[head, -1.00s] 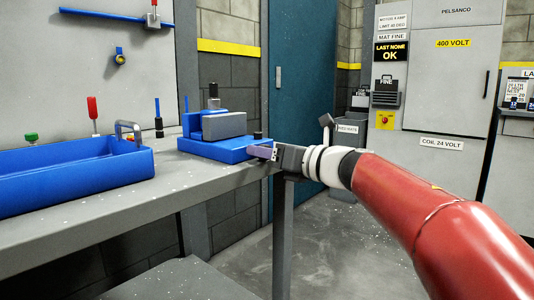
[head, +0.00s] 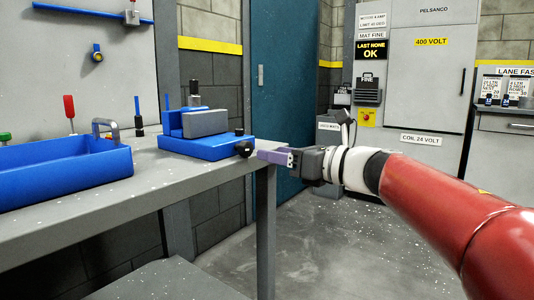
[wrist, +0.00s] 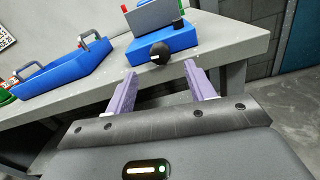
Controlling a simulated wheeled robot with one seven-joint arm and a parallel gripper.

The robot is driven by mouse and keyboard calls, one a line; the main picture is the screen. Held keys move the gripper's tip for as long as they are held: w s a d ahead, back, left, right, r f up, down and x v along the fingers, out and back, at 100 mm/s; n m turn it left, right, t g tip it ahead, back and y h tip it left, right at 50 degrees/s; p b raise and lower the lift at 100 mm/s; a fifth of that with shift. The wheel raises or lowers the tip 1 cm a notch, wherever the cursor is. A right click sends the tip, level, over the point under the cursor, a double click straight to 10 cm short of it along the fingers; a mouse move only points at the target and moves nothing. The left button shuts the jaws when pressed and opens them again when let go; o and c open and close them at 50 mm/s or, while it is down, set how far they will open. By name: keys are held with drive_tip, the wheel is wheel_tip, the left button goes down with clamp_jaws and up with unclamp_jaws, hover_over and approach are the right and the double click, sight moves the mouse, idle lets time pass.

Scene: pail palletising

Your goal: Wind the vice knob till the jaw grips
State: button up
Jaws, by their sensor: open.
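The vice has a blue base (head: 190,146) and a grey jaw block (head: 206,124) and stands near the right end of the grey bench. Its black round knob (head: 244,149) sticks out at the front right of the base. The knob also shows in the wrist view (wrist: 159,52), with a pale mark on its face. My gripper (head: 262,155) is just right of the knob. In the wrist view my gripper (wrist: 158,78) has its two purple fingers wide apart. The knob lies beyond and between the fingertips, not clasped. Whether the jaw holds a part is unclear.
The grey bench (head: 150,190) ends just below my gripper. A blue tray (head: 65,168) with grey handles sits at the left. A blue door (head: 283,90) and grey cabinet (head: 412,80) stand behind. The floor right of the bench is clear.

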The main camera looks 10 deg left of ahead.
sight(250, 149)
drive_tip(key=shift+n, duration=0.8)
drive_tip(key=x, duration=0.7)
drive_tip(key=shift+a, duration=0.15)
drive_tip(key=shift+p, duration=0.3)
drive_tip(key=c, duration=1)
drive_tip(key=shift+o, duration=0.2)
drive_tip(key=shift+r+m+p, duration=0.2)
drive_tip(key=shift+m+p, duration=0.35)
drive_tip(key=shift+m, duration=0.15)
drive_tip(key=shift+f+m+p, duration=0.15)
drive_tip(key=shift+m+p, duration=0.15)
drive_tip(key=shift+m, duration=0.5)
drive_tip(key=o, duration=1)
drive_tip(key=shift+c, duration=0.2)
